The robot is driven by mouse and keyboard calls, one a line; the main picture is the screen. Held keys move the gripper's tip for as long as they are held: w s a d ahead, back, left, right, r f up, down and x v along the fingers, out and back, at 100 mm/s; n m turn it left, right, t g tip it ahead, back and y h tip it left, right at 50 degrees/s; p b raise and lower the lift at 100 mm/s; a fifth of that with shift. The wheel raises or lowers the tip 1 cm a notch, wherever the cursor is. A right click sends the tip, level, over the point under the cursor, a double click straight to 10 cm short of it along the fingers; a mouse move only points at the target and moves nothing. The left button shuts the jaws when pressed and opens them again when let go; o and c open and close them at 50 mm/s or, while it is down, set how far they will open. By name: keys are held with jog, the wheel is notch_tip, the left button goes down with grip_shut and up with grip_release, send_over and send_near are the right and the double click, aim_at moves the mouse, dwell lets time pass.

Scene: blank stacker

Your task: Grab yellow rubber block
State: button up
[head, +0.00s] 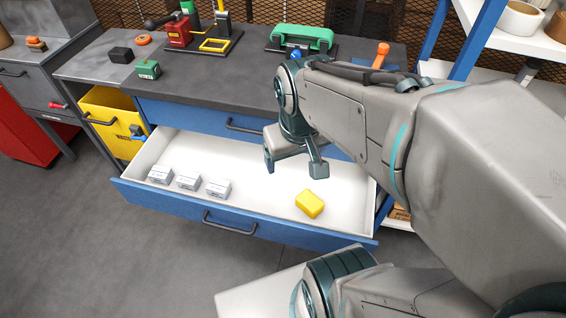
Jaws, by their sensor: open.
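The yellow rubber block (310,204) lies on the white floor of the open drawer (255,188), toward its right end and near the front wall. My gripper (293,171) is above the drawer, up and to the left of the block in the picture. Its two fingers are spread apart with nothing between them. The block is in full view and apart from the fingers.
Several small grey-white blocks (189,180) sit in the drawer's left part. The workbench top (220,80) behind carries a red press (178,32), a green device (300,38) and a green block (148,69). A yellow bin (107,125) stands left of the drawer.

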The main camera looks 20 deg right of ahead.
jog(key=w+d+f+n+g+b, duration=0.1)
jog(key=w+d+f+b, duration=0.2)
jog(key=f+b, duration=0.3)
jog(key=w+d+f+n+g+b, duration=0.1)
jog(key=w+d+f+b, duration=0.25)
jog(key=f, duration=0.55)
jog(key=n+b, duration=0.2)
jog(key=b, duration=0.6)
send_over(310, 200)
notch_tip(310, 200, down, 12)
jog(key=shift+n+g, duration=0.3)
jog(key=f+b, duration=0.1)
jog(key=f, duration=0.2)
jog(key=f+b, duration=0.1)
jog(key=f, duration=0.2)
jog(key=f+b, duration=0.1)
jog(key=f, duration=0.2)
jog(key=shift+s+d, duration=0.15)
jog(key=shift+d, duration=0.1)
jog(key=f+b, duration=0.2)
jog(key=f, duration=0.1)
jog(key=f+b, duration=0.1)
jog(key=f, duration=0.1)
jog(key=shift+a+f, duration=0.1)
jog(key=shift+a, duration=0.15)
jog(key=shift+w, duration=0.2)
jog(key=c, duration=1.3)
